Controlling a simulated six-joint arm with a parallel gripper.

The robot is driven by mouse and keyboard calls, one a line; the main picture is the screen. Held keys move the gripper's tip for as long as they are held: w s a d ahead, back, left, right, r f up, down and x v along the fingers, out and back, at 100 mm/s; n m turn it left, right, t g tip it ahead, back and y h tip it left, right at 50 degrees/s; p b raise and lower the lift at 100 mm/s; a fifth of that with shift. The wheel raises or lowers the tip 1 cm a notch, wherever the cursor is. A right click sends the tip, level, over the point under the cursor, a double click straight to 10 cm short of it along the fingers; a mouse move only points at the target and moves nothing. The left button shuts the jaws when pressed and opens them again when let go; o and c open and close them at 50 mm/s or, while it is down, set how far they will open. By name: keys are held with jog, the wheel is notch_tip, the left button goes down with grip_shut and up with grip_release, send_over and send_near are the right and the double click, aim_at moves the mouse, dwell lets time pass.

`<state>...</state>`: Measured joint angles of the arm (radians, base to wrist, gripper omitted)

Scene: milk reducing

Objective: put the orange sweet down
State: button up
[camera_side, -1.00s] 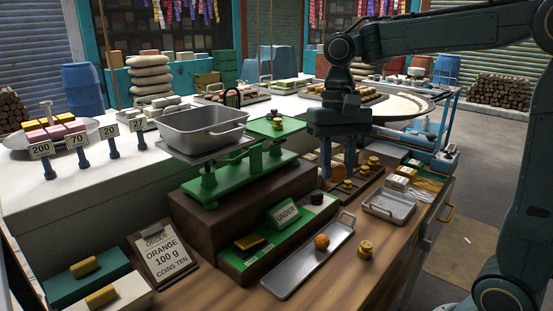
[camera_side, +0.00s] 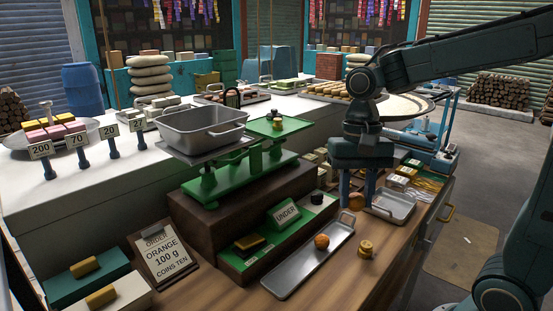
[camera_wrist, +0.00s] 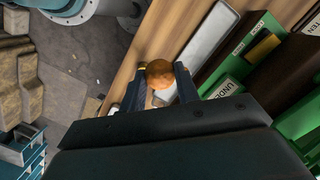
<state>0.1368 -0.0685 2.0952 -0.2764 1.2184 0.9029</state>
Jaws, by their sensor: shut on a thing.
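My gripper (camera_side: 357,190) points down and is shut on an orange sweet (camera_side: 356,201), a round ball between the fingertips. The held sweet also shows in the wrist view (camera_wrist: 160,73), between my two dark fingers. In the side view it appears just left of the small metal pan and beyond the long tray's far end. A second orange sweet (camera_side: 321,241) lies on the long metal tray (camera_side: 290,283) in front of the green scale. I cannot tell the held sweet's exact height above the counter.
The small metal pan (camera_side: 392,209) is at the right. The green balance scale (camera_side: 240,175) carries a grey pan (camera_side: 203,128). An order board (camera_side: 162,247) reads orange 100 g, coins ten.

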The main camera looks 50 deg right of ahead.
send_over(345, 271)
jog(key=f, duration=1.2)
jog(key=shift+w+d, duration=0.2)
jog(key=shift+f, duration=0.1)
jog(key=shift+f, duration=2)
jog(key=shift+f, duration=0.15)
jog(key=o, duration=0.9)
jog(key=shift+o, duration=0.2)
notch_tip(345, 271, up, 12)
jog(key=w+d, duration=0.1)
jog(key=shift+d, duration=0.15)
